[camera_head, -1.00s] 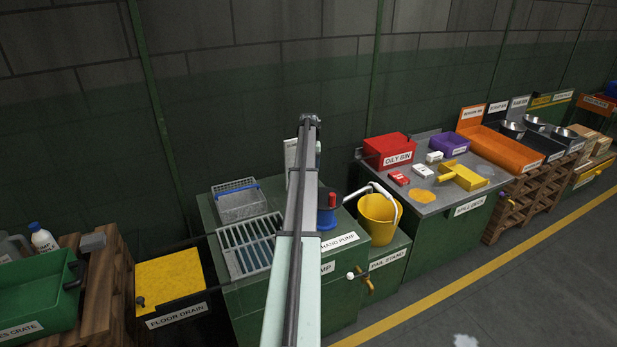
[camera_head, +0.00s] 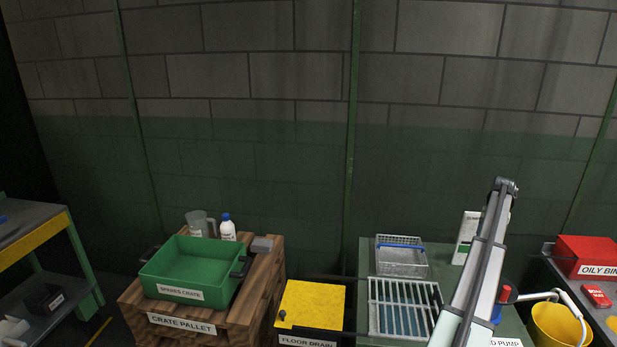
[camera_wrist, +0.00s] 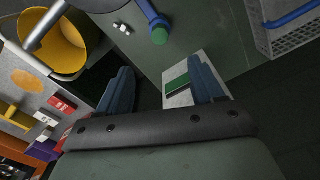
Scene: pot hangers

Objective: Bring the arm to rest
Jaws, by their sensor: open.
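In the wrist view my gripper (camera_wrist: 160,68) is open, its two dark blue fingers spread apart with nothing held between them. A white panel with a green patch (camera_wrist: 178,84) shows beyond and partly behind the right finger; its distance from the finger is unclear. In the head view my arm (camera_head: 478,270) rises at the right over the green hand pump bench, and the gripper itself cannot be made out there. A white labelled board (camera_head: 464,238) stands just left of the arm's upper end.
A wire basket (camera_head: 401,258) and a slatted grate (camera_head: 404,305) are on the bench left of my arm. A yellow pail (camera_head: 556,325) and red oily bin (camera_head: 588,256) are to its right. A green spares crate (camera_head: 190,272) sits on a wooden pallet beside the floor drain (camera_head: 312,304).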

